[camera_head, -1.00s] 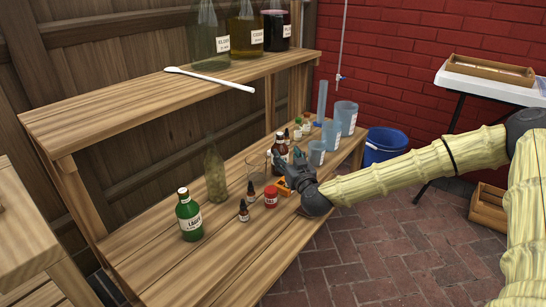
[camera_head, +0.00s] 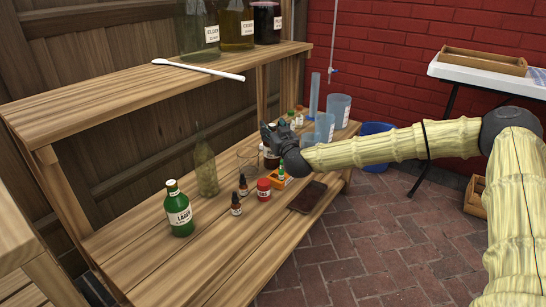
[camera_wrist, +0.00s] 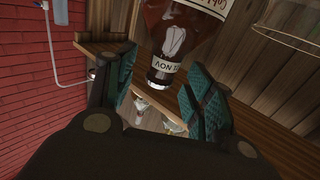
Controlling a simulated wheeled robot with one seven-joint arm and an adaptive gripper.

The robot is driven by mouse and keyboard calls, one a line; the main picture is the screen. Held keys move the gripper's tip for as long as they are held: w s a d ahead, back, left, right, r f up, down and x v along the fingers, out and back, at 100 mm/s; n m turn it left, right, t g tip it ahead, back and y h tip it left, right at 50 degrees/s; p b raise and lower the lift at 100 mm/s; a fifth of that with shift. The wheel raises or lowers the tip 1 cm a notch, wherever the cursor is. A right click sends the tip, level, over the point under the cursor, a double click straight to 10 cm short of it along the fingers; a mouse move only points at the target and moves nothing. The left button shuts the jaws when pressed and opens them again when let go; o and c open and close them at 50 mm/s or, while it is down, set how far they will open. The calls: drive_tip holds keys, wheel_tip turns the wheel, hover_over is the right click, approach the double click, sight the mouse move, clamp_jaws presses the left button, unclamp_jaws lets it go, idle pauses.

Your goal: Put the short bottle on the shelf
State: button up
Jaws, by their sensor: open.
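Two bottles stand at the left of the lower shelf (camera_head: 150,250): a stout green bottle (camera_head: 178,212) with a "Lager" label, and a taller, slimmer clear bottle (camera_head: 206,170) behind it. A brown bottle (camera_head: 269,161) stands further right, partly hidden by my gripper (camera_head: 268,131). My gripper is open and is above the lower shelf, near the brown bottle's top. In the wrist view a brown labelled bottle (camera_wrist: 185,28) appears upside down, just beyond the open fingers (camera_wrist: 155,95); I cannot tell if they touch it. The upper shelf (camera_head: 110,98) is above.
Two dropper bottles (camera_head: 236,205), a red jar (camera_head: 263,189), a glass beaker (camera_head: 247,163) and a brown slab (camera_head: 307,197) are on the lower shelf. Blue measuring cups (camera_head: 338,111) stand at its far end. The upper shelf holds a white spoon (camera_head: 198,70) and large jars (camera_head: 238,22); its near part is bare.

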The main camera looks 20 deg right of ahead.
drive_tip(key=shift+w, duration=0.8)
clamp_jaws()
